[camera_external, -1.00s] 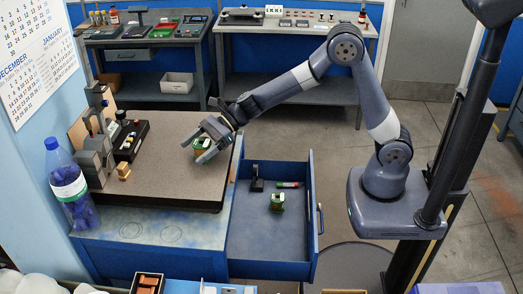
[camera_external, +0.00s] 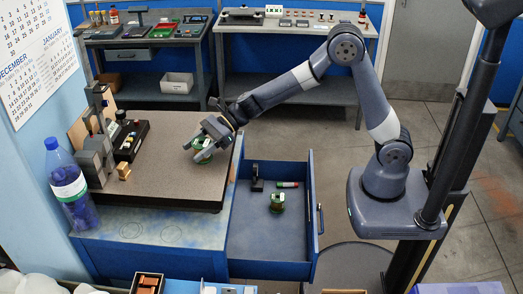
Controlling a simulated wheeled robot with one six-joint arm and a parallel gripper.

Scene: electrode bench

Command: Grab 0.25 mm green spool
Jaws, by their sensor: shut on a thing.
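A small green spool (camera_external: 202,157) is between the fingers of my gripper (camera_external: 201,150), over the right part of the speckled bench top (camera_external: 175,180). My gripper is shut on it, and the fingers hide part of it. I cannot tell whether the spool touches the surface. A second green spool (camera_external: 277,203) with a pale top stands in the open blue drawer (camera_external: 255,235). Any size marking on either spool is too small to read.
The drawer also holds a black bracket (camera_external: 257,178) and a small green cylinder (camera_external: 288,184). A grey bench device (camera_external: 97,155) and a black tray (camera_external: 131,140) stand at the bench top's left. A blue bottle (camera_external: 70,185) stands at the far left. The bench top's middle is clear.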

